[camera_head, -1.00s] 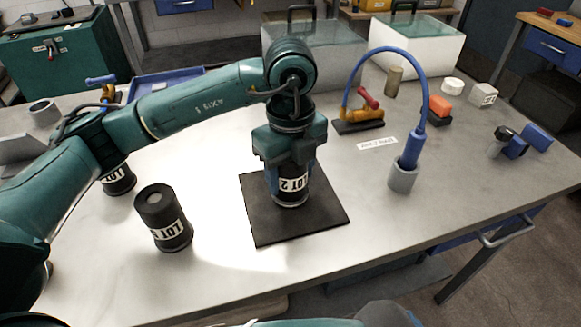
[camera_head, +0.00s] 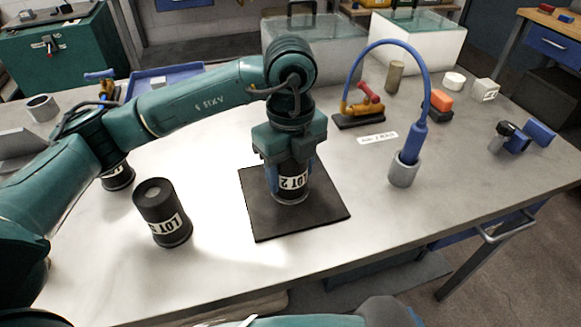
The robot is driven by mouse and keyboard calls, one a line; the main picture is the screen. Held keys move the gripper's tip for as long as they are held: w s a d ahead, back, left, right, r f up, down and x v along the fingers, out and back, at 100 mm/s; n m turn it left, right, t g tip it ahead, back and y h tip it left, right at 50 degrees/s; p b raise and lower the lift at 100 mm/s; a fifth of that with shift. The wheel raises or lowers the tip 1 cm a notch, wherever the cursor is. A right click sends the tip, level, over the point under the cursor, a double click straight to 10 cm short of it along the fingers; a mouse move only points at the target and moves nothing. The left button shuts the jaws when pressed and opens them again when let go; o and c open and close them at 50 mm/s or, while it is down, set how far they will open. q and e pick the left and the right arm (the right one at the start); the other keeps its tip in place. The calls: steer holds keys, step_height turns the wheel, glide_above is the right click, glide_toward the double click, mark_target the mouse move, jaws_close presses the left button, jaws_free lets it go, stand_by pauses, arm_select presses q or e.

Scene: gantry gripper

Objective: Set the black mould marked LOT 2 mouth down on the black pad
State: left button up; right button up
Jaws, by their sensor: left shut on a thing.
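The black mould marked LOT 2 (camera_head: 293,183) is upright in my left gripper (camera_head: 289,168), its label facing the camera and reading the right way up. My left gripper is shut on its upper part, pointing straight down. The mould is over the middle of the square black pad (camera_head: 267,222). Its pale lower rim is at the pad; I cannot tell whether it touches or hovers just above. Its mouth is not visible. My right gripper is not in view.
Another black LOT mould (camera_head: 163,213) stands left of the pad, its number unclear. A further dark mould (camera_head: 117,177) is partly behind my left arm. A grey cup with a blue tool (camera_head: 404,172) stands right. The bench is clear in front of the pad.

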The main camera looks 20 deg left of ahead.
arm_select(q)
steer(key=shift+f, duration=0.1)
steer(key=o, duration=1.1)
step_height(320, 180, up, 13)
steer(key=shift+r, duration=0.1)
